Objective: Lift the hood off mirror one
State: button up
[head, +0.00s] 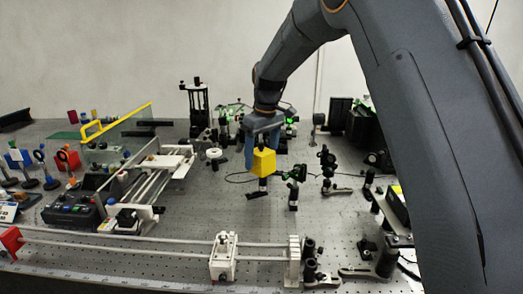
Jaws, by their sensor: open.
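A yellow box-shaped hood (263,163) sits near the middle of the bench in the head view, above a dark post and base (259,190). The mirror is not visible; the hood would hide it. My gripper (260,150) points down at the hood from above, with its blue-grey fingers at the hood's upper part. One finger shows at the hood's left side and one behind its upper right. The jaws are open. I cannot tell whether either finger touches the hood.
Dark optic mounts (294,185) stand close to the right of the hood. A white rail frame (150,180) is to the left, and a long rail with a white carriage (223,257) runs along the front. Bare perforated bench (250,218) lies in front of the hood.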

aim_at(261, 143)
jog(key=c, duration=1.1)
jog(key=shift+r, duration=0.15)
jog(key=shift+w+r+p, duration=0.1)
jog(key=shift+r+p, duration=1.25)
jog(key=shift+r, duration=0.5)
jog(key=shift+r, duration=0.1)
jog(key=shift+a+r+p, duration=0.1)
jog(key=shift+r+p, duration=1.2)
jog(key=shift+r, duration=0.6)
jog(key=shift+r+p, duration=0.3)
